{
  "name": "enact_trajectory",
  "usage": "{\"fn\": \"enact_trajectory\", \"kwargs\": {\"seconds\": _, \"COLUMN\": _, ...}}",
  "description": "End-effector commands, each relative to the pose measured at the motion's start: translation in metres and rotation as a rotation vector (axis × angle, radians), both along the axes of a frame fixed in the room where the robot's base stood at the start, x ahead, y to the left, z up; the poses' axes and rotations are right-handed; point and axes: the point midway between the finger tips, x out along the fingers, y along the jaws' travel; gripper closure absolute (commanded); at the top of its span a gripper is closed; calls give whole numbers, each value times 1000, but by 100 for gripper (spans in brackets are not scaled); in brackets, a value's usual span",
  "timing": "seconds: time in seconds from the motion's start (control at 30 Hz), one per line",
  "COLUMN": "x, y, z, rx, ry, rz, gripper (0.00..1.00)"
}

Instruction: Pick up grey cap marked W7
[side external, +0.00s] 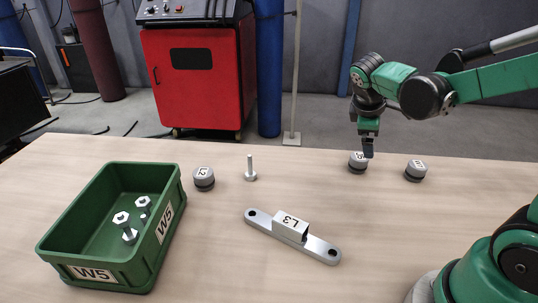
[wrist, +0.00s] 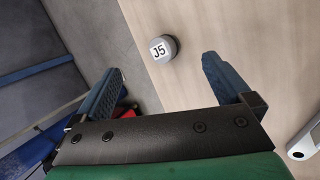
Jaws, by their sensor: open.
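Three grey caps with dark bases stand on the table. The right cap (side external: 415,171) has a label too small to read surely; it may be W7. Another cap (side external: 356,165) sits right by my gripper (side external: 368,150), partly hidden by it. In the wrist view, a grey cap (wrist: 171,42) reads J5 and lies just beyond and between the fingertips of my gripper (wrist: 164,68). The fingers are apart, with nothing held. The left cap (side external: 203,179) appears to read L2. No cap clearly marked W7 shows in the wrist view.
A green W5 bin (side external: 168,180) with several bolts stands at left. An upright bolt (side external: 250,170) stands near the left cap. A grey L3 bracket (side external: 262,219) lies mid-table.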

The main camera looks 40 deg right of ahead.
Motion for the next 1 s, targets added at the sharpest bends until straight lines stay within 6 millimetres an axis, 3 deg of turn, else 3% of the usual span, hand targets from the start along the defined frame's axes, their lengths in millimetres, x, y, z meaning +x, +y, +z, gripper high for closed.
{"fn": "enact_trajectory", "kwargs": {"seconds": 0.03, "x": 1, "y": -19, "z": -4, "rx": -57, "ry": 97, "rz": 9, "gripper": 2}}
{"fn": "enact_trajectory", "kwargs": {"seconds": 0.2, "x": -11, "y": -75, "z": -18, "rx": -203, "ry": 484, "rz": 23, "gripper": 2}}
{"fn": "enact_trajectory", "kwargs": {"seconds": 0.4, "x": -35, "y": -114, "z": -36, "rx": -239, "ry": 864, "rz": -15, "gripper": 2}}
{"fn": "enact_trajectory", "kwargs": {"seconds": 0.6, "x": -49, "y": -124, "z": -47, "rx": -221, "ry": 1030, "rz": -43, "gripper": 2}}
{"fn": "enact_trajectory", "kwargs": {"seconds": 1.0, "x": -50, "y": -125, "z": -85, "rx": -220, "ry": 1044, "rz": -46, "gripper": 2}}
